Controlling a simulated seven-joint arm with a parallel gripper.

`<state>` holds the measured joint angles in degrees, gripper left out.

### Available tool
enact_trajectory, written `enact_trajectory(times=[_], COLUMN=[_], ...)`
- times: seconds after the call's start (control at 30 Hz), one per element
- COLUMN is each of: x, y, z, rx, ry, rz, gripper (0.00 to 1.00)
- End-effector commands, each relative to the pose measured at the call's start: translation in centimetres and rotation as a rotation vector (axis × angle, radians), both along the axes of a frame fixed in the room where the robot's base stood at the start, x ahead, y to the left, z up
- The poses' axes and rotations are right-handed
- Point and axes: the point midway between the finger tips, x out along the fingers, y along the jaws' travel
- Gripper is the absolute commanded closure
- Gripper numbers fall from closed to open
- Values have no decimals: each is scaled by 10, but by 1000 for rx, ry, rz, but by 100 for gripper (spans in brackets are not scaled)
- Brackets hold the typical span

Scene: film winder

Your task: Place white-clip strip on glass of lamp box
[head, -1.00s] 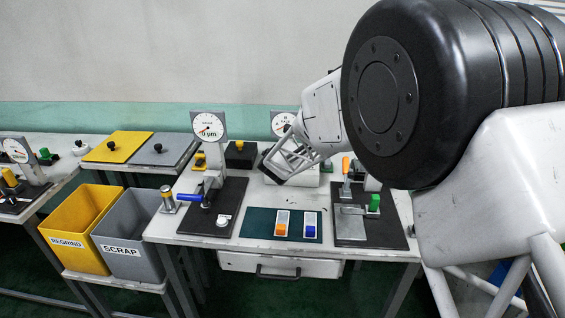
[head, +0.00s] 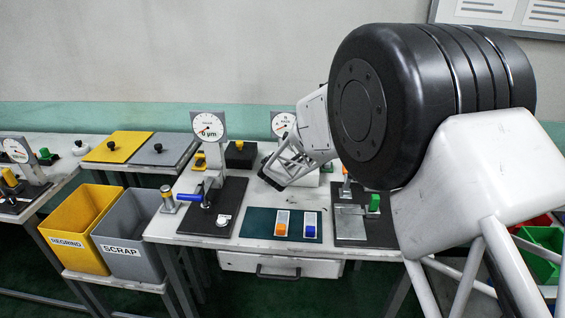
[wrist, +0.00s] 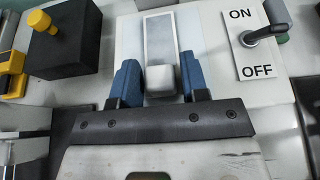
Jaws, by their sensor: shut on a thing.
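My gripper (wrist: 158,85) has blue fingertips, shut on the white clip of the white-clip strip (wrist: 161,40). The strip is a grey panel with pale edges and points away from the gripper in the wrist view. Below it is the pale top of what looks like the lamp box (wrist: 213,60), with an ON/OFF lever plate at right. I cannot tell whether the strip touches the box, and the glass is not clearly visible. In the head view my gripper (head: 270,180) is at the back of the bench, partly covering the white lamp box (head: 308,181); the strip cannot be made out there.
A black block with a yellow knob (wrist: 48,28) stands left of the strip. On the green mat (head: 258,222) lie strips with orange (head: 281,229) and blue (head: 310,231) clips. Dial gauge stations (head: 208,126) stand at left and behind. A fixture with a green knob (head: 374,203) is at right.

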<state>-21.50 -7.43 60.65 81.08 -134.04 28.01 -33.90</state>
Motion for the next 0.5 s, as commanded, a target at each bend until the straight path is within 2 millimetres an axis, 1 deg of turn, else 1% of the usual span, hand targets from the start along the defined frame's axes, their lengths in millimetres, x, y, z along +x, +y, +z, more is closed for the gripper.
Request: enact_trajectory(times=[0.47,0.5], x=[0,0], y=[0,0], z=[-5,-5], rx=[-1,-1], ry=[0,0], rz=[0,1], gripper=[81,56])
